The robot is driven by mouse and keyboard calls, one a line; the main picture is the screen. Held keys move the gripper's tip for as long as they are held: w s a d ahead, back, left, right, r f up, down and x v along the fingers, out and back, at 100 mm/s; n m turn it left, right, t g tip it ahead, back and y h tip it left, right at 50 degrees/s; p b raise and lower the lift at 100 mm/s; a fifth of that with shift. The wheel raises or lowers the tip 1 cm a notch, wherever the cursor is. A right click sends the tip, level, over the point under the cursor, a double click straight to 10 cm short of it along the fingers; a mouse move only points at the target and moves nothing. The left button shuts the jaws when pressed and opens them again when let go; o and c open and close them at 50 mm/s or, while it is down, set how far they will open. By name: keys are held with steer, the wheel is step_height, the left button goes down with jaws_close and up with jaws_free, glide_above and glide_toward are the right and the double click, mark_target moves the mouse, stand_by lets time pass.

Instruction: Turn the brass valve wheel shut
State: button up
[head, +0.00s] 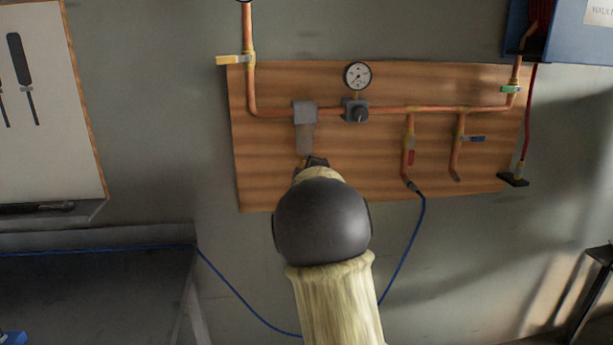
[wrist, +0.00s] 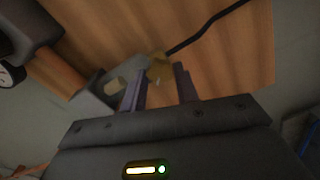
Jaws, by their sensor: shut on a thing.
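The brass valve wheel (wrist: 159,68) shows in the wrist view as a small, blurred yellowish shape between my two fingertips. My gripper (wrist: 160,77) is shut on it, one finger at each side. In the head view my gripper (head: 314,162) reaches up to the wooden board just under the clear bowl (head: 305,139) of a grey filter block (head: 304,112). The wheel is hidden there behind my gripper and wrist. How far the wheel is turned cannot be told.
Copper pipe (head: 430,109) crosses the wooden board (head: 270,170). A gauge (head: 357,76) with a dark-knobbed regulator (head: 358,112) sits right of the filter. Valves with red (head: 411,157) and blue (head: 474,139) handles hang further right. A blue hose (head: 405,245) drops beside my arm.

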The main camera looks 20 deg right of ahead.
steer(key=m+b, duration=0.3)
steer(key=m, duration=0.6)
steer(key=shift+d+f, duration=0.1)
steer(key=shift+f, duration=0.05)
stand_by(0.5)
steer(key=o, duration=1)
steer(key=shift+c, duration=0.2)
